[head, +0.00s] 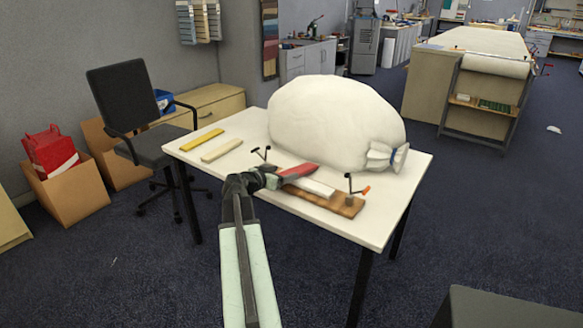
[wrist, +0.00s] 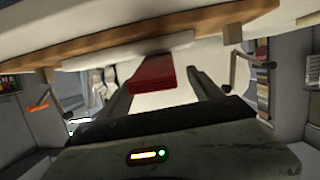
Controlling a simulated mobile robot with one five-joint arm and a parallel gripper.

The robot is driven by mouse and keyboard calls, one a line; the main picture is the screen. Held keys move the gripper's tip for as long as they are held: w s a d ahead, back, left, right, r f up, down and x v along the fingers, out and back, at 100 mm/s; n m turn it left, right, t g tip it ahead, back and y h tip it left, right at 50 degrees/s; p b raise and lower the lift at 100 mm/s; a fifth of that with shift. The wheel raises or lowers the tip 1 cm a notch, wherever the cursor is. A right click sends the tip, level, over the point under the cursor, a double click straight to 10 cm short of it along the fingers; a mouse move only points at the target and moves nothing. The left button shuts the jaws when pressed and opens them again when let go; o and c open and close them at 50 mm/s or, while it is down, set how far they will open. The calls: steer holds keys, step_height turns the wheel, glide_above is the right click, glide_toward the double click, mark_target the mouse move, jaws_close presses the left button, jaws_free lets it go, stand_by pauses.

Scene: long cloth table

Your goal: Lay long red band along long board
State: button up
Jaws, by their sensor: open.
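The red band (head: 302,170) shows as a short, thick strip at the left end of the long wooden board (head: 343,206) in the head view. A white strip (head: 313,187) lies along the board, and the red band overlaps its left part. In the wrist view the red band (wrist: 152,76) lies between the fingers of my gripper (wrist: 160,80), nearer the left finger, with a gap on the right. My gripper (head: 280,180) is open at the board's left end. Whether the band touches the strip is unclear, and my gripper hides the board's left end.
Two dark clamps stand at the board, a left one (head: 262,153) and a right one (head: 353,188) with an orange handle. A big white sack (head: 335,120) fills the table behind. A yellow strip (head: 202,139) and a cream strip (head: 222,150) lie left. The front right table surface is clear.

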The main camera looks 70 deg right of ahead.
steer(key=v, duration=0.4)
steer(key=shift+a+r+p, duration=0.1)
steer(key=shift+a+p, duration=0.1)
steer(key=shift+p, duration=0.2)
steer(key=shift+w, duration=0.1)
